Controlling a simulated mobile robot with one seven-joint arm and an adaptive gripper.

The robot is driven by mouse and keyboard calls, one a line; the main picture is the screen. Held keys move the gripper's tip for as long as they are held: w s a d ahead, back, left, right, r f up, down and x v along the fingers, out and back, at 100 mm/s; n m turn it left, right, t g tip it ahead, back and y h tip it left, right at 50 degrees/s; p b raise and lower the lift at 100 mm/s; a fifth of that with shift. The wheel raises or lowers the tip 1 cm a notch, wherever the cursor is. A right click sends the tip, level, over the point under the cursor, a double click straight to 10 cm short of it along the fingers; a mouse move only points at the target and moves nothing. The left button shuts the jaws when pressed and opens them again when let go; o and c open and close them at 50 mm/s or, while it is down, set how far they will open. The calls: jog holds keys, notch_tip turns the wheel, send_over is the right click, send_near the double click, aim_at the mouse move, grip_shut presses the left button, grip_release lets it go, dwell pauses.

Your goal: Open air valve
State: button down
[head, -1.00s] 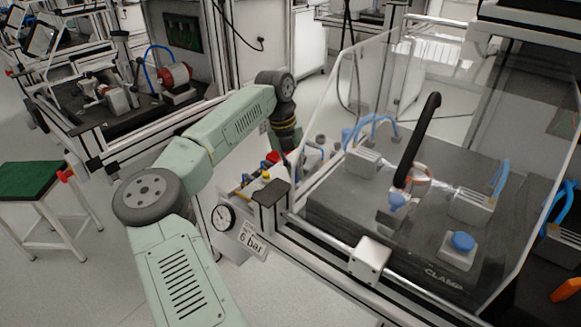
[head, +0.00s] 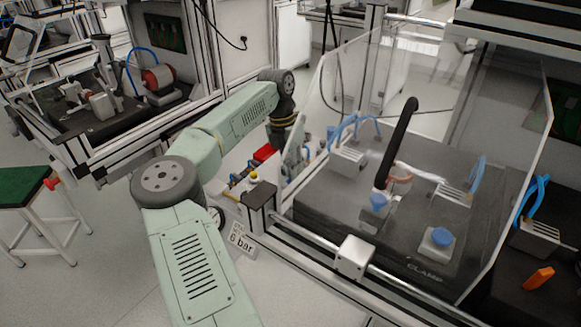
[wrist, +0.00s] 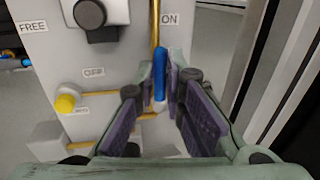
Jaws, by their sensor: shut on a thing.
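The blue air valve handle (wrist: 160,72) stands between my fingertips in the wrist view, in line with a brass pipe (wrist: 155,25) on a grey panel. My gripper (wrist: 160,82) is shut on the handle. An ON label (wrist: 170,18) sits just above and right of the handle, and an OFF label (wrist: 93,72) lies to its left. The handle's lower end is partly hidden between my fingers. In the head view my gripper and the handle cannot be made out behind the arm and bench parts.
A yellow knob (wrist: 65,103) and a black knob (wrist: 90,13) are left of my gripper. A metal post (wrist: 245,75) stands to the right. In the head view, a clear guard with a black handle (head: 397,143) stands right of my arm, near a "6 bar" sign (head: 241,238).

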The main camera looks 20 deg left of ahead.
dwell(0.5)
jog(key=c, duration=1.7)
grip_release()
jog(key=shift+o, duration=0.2)
jog(key=shift+r, duration=0.1)
notch_tip(320, 180, up, 12)
jog(key=a, duration=0.2)
jog(key=shift+w, duration=0.4)
jog(key=shift+f, duration=0.2)
